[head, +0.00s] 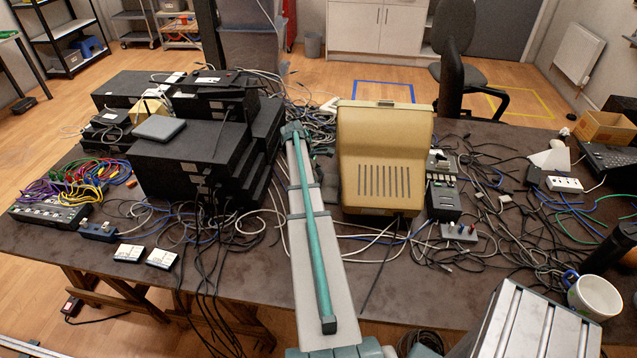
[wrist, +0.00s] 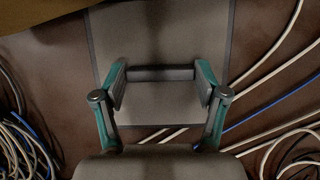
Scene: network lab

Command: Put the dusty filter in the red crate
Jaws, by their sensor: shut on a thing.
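The dusty filter (wrist: 122,40) is a flat grey panel with a darker edge, seen in the wrist view. A dark bar crosses it between my fingers. My gripper (wrist: 161,86) has teal fingers with dark pads, one at each end of the bar, and is shut on the filter. The panel lies over the brown tabletop; whether it touches the top is unclear. In the head view my arm reaches over the table, and my gripper and the filter cannot be made out there. I cannot make out the red crate in either view.
A beige vented case (head: 384,160) stands right of my arm. Stacked black boxes (head: 190,160) stand to the left, with a grey box on top. Loose cables (head: 500,220) cover much of the table (head: 255,275). A mug (head: 594,296) is at the right edge.

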